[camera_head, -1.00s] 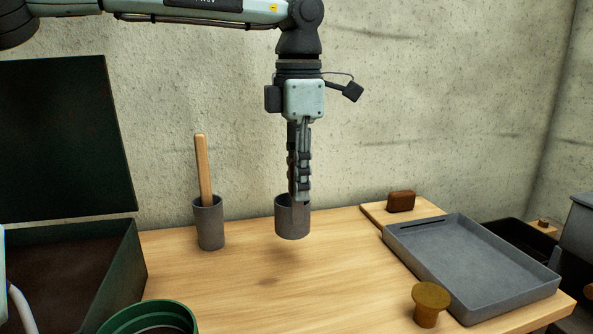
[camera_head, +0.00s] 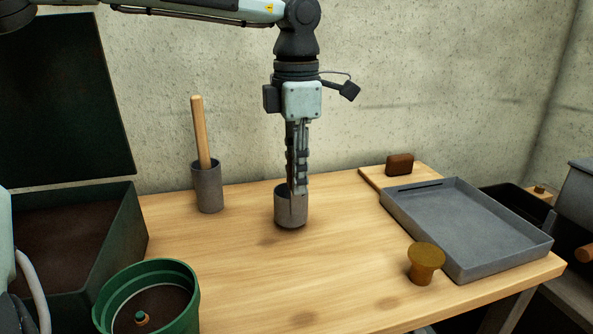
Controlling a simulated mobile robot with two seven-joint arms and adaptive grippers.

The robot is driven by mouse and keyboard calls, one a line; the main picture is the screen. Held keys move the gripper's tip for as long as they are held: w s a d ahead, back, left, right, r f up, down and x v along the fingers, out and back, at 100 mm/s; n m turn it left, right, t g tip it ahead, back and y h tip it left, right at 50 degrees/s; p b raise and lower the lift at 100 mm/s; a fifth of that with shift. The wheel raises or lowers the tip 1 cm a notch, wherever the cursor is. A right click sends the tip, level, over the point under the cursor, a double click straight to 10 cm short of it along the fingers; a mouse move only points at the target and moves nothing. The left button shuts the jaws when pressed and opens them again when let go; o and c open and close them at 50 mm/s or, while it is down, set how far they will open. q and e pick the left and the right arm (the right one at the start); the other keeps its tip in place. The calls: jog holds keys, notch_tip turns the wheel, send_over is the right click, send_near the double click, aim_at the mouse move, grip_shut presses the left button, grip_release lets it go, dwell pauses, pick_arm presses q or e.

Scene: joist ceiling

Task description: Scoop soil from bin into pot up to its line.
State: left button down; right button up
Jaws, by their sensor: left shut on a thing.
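The dark green bin (camera_head: 120,240) stands at the left with its lid (camera_head: 65,100) raised; brown soil (camera_head: 60,240) lies inside. The round green pot (camera_head: 185,296) is at the bottom left, in front of the bin. Dark soil and a small orange-and-green piece (camera_head: 142,318) show low inside it; I cannot make out the fill line for sure. My left gripper (camera_head: 297,190) points down and is shut on the rim of a grey cup (camera_head: 291,212). The cup is upright, at or just above the table; its contents are hidden. My right gripper is not in view.
A grey holder (camera_head: 208,190) with a wooden handle (camera_head: 201,130) stands left of the cup. A grey tray (camera_head: 470,228), a brown block (camera_head: 400,164) and a brass-coloured knob (camera_head: 426,262) are at the right. The table (camera_head: 330,260) is clear in the middle.

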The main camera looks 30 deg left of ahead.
pick_arm(q)
jog(key=shift+f+b, duration=0.55)
jog(key=c, duration=1.3)
grip_release()
notch_tip(320, 180, up, 12)
jog(key=shift+s+r, duration=0.1)
